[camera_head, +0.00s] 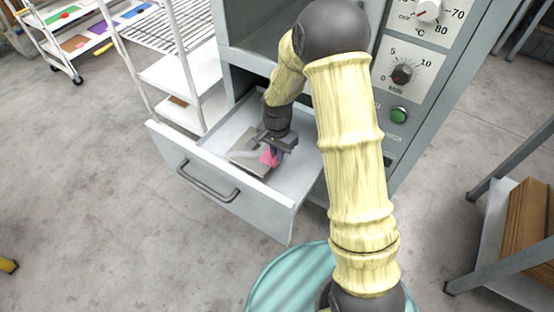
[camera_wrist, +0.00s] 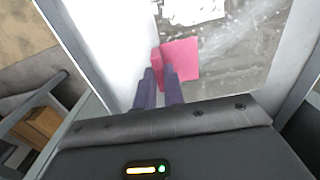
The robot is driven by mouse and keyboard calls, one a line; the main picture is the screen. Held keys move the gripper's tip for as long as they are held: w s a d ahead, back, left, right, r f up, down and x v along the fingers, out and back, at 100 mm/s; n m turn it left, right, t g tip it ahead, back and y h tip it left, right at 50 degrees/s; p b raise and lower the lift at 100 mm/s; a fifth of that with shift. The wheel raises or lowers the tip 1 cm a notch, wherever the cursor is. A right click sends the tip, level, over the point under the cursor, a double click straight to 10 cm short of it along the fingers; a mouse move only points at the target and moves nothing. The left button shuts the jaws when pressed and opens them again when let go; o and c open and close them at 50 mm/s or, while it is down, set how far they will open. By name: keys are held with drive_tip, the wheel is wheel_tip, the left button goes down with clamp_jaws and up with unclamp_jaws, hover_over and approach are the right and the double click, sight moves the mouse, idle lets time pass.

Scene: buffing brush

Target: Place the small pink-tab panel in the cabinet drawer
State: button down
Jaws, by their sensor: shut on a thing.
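The small panel (camera_head: 247,157) is a grey plate with a pink tab (camera_head: 268,158). It is inside the open cabinet drawer (camera_head: 215,190), low over or on the drawer's floor; I cannot tell whether it touches. My gripper (camera_head: 273,150) reaches down into the drawer and is shut on the pink tab. In the wrist view, the fingers (camera_wrist: 165,88) meet at the pink tab (camera_wrist: 180,58), and the grey, scuffed plate (camera_wrist: 235,50) extends beyond it with a white label near the top edge. Part of the panel is hidden by the gripper.
The drawer is pulled out from the grey cabinet (camera_head: 400,120), which has dials and a green button. A white wire rack (camera_head: 175,75) stands to the left. A shelf with brown boards (camera_head: 530,225) is at the right. A teal round surface (camera_head: 290,280) is at the bottom.

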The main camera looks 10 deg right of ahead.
drive_tip(key=shift+f, duration=1.85)
drive_tip(key=shift+b, duration=0.3)
drive_tip(key=shift+f, duration=0.2)
drive_tip(key=c, duration=1.5)
unclamp_jaws()
drive_tip(key=shift+r, duration=0.1)
wheel_tip(320, 180, up, 12)
drive_tip(key=shift+r+p, duration=0.1)
drive_tip(key=shift+p, duration=0.75)
